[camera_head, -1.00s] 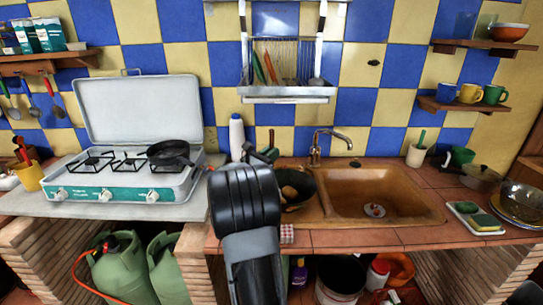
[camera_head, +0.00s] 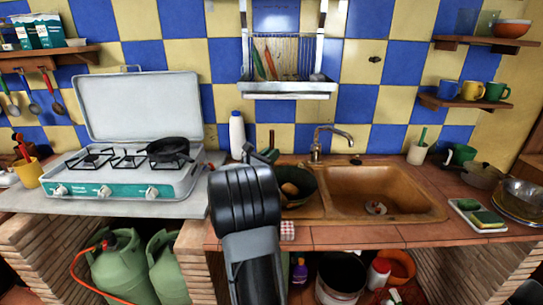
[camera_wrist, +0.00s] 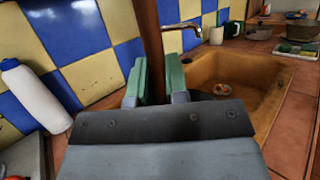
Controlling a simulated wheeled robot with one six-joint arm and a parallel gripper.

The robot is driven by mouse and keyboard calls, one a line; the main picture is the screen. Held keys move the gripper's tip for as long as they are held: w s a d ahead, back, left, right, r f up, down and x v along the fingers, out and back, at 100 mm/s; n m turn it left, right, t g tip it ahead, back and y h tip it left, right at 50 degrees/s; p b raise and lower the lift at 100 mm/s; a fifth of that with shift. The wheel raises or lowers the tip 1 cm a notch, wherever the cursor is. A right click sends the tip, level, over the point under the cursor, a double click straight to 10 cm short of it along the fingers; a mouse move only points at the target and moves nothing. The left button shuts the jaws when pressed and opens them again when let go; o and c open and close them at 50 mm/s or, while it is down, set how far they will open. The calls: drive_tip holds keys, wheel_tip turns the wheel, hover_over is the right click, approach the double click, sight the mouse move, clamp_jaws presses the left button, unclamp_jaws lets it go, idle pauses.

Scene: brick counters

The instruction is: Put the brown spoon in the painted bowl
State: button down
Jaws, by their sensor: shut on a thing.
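The brown spoon (camera_wrist: 150,35) stands roughly upright between the green fingers of my gripper (camera_wrist: 156,76) in the wrist view. Only a brown length of it shows; its upper part is cut off by the frame. In the head view a short brown piece of it shows above my gripper (camera_head: 265,155), which is mostly hidden by my arm. My gripper is shut on the spoon, left of the sink. A dark bowl (camera_head: 310,190) with brownish round things in it sits beside the sink, partly hidden by my arm. I cannot tell whether it is the painted bowl.
The brown sink (camera_head: 375,195) lies to the right, with a tap (camera_head: 322,140) behind it. A white bottle (camera_head: 237,135) stands left of my gripper. A stove with a black pan (camera_head: 168,150) is farther left. A dish rack (camera_head: 288,88) hangs above. An orange bowl (camera_head: 512,28) sits on the upper-right shelf.

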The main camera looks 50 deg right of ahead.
drive_tip(key=shift+f+b, duration=0.35)
drive_tip(key=shift+b, duration=0.3)
drive_tip(key=c, duration=1.1)
unclamp_jaws()
drive_tip(key=shift+r+p, duration=0.2)
drive_tip(key=shift+p, duration=0.1)
